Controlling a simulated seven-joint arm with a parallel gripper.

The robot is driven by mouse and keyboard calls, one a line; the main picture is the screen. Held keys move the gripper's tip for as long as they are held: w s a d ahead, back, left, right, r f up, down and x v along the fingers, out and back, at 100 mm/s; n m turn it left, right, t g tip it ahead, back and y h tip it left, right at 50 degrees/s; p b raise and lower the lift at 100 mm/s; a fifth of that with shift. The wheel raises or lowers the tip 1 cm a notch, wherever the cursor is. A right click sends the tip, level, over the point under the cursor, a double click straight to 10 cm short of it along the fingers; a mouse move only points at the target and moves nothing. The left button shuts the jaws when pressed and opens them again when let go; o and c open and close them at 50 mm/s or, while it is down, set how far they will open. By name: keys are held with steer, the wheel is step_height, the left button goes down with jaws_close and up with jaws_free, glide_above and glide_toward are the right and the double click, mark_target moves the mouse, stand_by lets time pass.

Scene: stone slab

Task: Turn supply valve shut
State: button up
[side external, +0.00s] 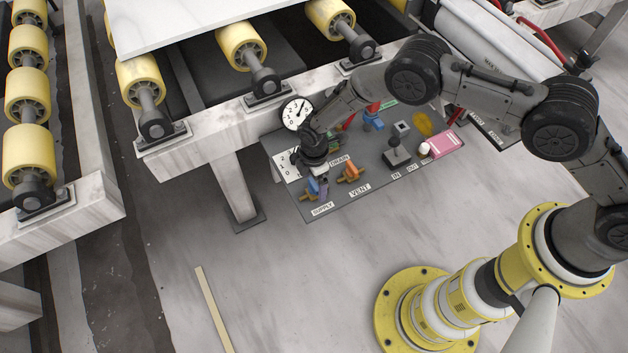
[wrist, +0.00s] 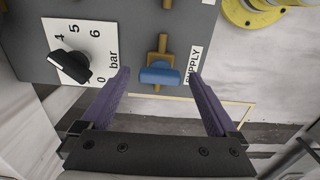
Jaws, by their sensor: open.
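The supply valve has a blue handle (wrist: 160,76) on a brass body (wrist: 163,44), beside the SUPPLY label (wrist: 193,64) in the wrist view. The handle appears to lie crosswise to the brass pipe. My gripper (wrist: 159,72) is open, with one purple finger on each side of the blue handle and a visible gap on both sides. In the side external view my gripper (side external: 320,182) is low over the front left corner of the grey panel, by the blue handle (side external: 311,185), which it partly hides.
On the panel are a black knob (wrist: 70,64) with a bar scale, an orange vent valve (side external: 351,172), a black lever (side external: 396,150), a pink box (side external: 446,144) and another blue valve (side external: 373,120). A gauge (side external: 297,113) and conveyor frame stand behind. Floor in front is mostly clear.

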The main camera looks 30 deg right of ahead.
step_height(320, 180, up, 14)
stand_by(0.5)
steer(key=shift+f, duration=0.1)
step_height(320, 180, up, 17)
steer(key=m+t+y, duration=0.1)
steer(key=m+t, duration=0.1)
steer(key=t, duration=0.1)
glide_above(314, 184)
steer(key=w+d, duration=0.6)
steer(key=s+d+r+m+t, duration=0.1)
steer(key=s+d+r+m, duration=0.1)
steer(key=s+d+r, duration=0.4)
steer(key=s+d+r+m+t, duration=0.1)
steer(key=s+d+r+m, duration=0.15)
steer(key=r, duration=0.55)
steer(key=s+d+r+m+t, duration=0.1)
steer(key=s+d+r, duration=0.35)
steer(key=r, duration=0.25)
steer(key=s+d+r+m+t, duration=0.15)
steer(key=s+d+m, duration=0.3)
steer(key=s, duration=0.55)
steer(key=s+d+f+m+g, duration=0.1)
steer(key=s+f+m, duration=0.2)
steer(key=s, duration=0.2)
steer(key=s+d+f+m+g+h, duration=0.1)
steer(key=s+f+m, duration=0.2)
steer(key=s, duration=0.3)
steer(key=shift+s+d+f, duration=0.25)
steer(key=shift+s+f, duration=0.05)
steer(key=shift+f, duration=0.1)
